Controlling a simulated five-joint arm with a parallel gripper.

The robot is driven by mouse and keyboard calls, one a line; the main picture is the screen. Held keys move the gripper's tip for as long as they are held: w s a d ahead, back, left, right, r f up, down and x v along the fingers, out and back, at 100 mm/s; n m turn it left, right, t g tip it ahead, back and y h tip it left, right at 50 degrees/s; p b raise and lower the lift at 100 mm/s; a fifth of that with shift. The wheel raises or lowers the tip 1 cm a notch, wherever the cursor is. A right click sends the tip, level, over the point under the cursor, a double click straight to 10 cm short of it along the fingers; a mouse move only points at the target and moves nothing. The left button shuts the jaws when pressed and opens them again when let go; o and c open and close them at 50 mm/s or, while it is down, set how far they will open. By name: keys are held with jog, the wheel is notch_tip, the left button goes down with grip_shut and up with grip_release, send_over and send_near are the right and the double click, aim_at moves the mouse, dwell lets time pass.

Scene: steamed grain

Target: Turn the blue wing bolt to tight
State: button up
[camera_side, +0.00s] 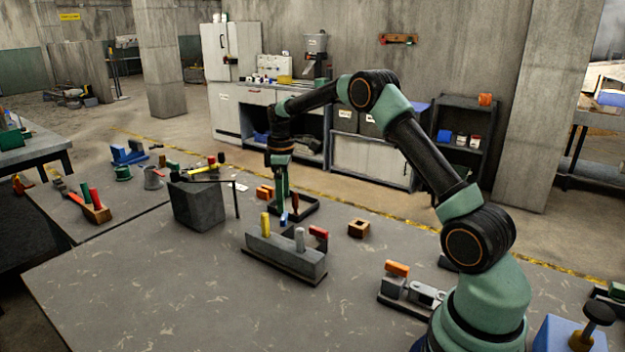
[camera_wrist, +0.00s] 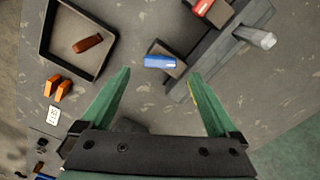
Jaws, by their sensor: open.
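The blue wing bolt (camera_wrist: 160,62) shows in the wrist view as a short blue bar with a small pale mark, on a dark block at the side of the grey fixture (camera_wrist: 222,58). In the side view a small blue piece (camera_side: 284,219) shows behind the fixture (camera_side: 285,258), just below my gripper (camera_side: 282,205). My gripper (camera_wrist: 160,74) is open and points down, its green fingers apart. In the wrist view the bolt appears between the fingertips, nothing held. The side view does not show clearly how far the fingertips are above it.
The fixture also bears yellow (camera_side: 265,225), pale (camera_side: 299,239) and red (camera_side: 318,232) handles. A dark tray (camera_wrist: 48,58) with a brown-red piece (camera_wrist: 88,44) lies nearby, beside orange blocks (camera_wrist: 58,88). A grey box (camera_side: 198,204) stands to the left. The front of the table is clear.

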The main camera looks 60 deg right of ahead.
aim_at(284, 215)
jog(key=shift+f, duration=2.6)
jog(key=c, duration=1.4)
